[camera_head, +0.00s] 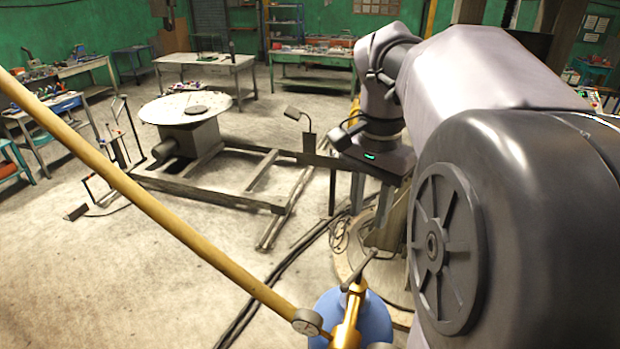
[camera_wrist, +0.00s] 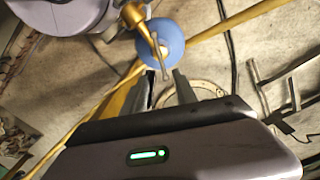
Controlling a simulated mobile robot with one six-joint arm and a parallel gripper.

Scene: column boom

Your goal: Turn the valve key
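The valve key (camera_head: 361,270) is a thin grey bar on the brass valve (camera_head: 346,325) of a blue gas cylinder (camera_head: 374,318), at the bottom of the head view. In the wrist view the key (camera_wrist: 157,48) lies across the blue cylinder (camera_wrist: 177,33), with its lower end near the fingertips. My gripper (camera_head: 370,222) points down, behind the key in the head view. In the wrist view its fingers (camera_wrist: 164,78) are apart, with nothing clearly held between them. Whether the key end is between the fingertips or just beyond them I cannot tell.
Dark hoses (camera_head: 262,290) lie on the floor. A metal frame (camera_head: 235,190) with a round-topped table (camera_head: 160,108) stands farther back.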

